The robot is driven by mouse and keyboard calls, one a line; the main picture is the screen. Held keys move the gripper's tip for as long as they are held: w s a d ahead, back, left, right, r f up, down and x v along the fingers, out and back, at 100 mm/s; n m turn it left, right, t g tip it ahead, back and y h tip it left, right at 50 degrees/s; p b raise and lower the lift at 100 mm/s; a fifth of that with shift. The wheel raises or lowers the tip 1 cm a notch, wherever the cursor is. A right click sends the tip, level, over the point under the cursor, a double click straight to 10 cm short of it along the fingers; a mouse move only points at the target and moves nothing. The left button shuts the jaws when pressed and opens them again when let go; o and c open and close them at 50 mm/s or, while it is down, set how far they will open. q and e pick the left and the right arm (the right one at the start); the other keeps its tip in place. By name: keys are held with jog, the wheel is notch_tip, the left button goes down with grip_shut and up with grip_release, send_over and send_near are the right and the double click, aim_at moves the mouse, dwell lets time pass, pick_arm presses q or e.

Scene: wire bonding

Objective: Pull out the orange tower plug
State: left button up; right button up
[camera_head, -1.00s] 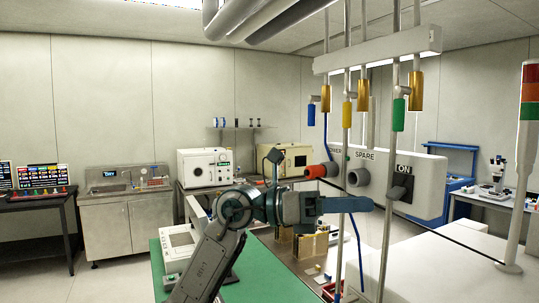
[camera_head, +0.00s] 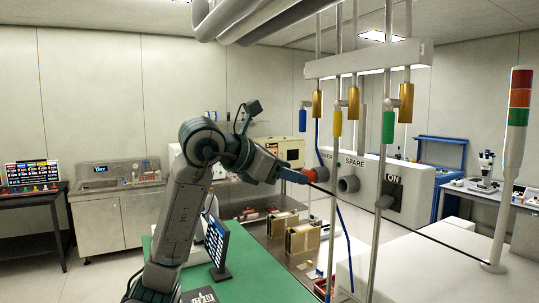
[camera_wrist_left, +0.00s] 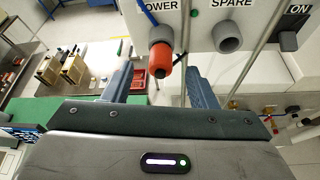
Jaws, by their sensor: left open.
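The orange tower plug (camera_head: 296,177) sits in the grey socket under the POWER label on the white wall box. In the left wrist view the plug (camera_wrist_left: 160,62) points toward me, with its far end in the socket (camera_wrist_left: 160,36). My left gripper (camera_head: 287,174) is open at the plug. In the left wrist view its two fingers (camera_wrist_left: 160,78) stand on either side of the plug, with a visible gap on each side. The left fingers partly cover the plug in the head view. My right gripper is not in view.
An empty grey SPARE socket (camera_head: 348,184) and a black ON switch (camera_head: 392,190) are right of the plug. Vertical pipes with valves (camera_head: 389,127) stand in front of the box. A black cable (camera_head: 420,234) runs to the signal tower (camera_head: 512,150). A monitor (camera_head: 217,243) stands on the green mat.

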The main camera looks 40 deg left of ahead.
aim_at(311, 177)
pick_arm(q)
jog(key=shift+p+x, duration=0.7)
jog(key=shift+x, duration=1.3)
jog(key=shift+c, duration=0.4)
jog(key=shift+s, duration=0.1)
jog(key=c, duration=1)
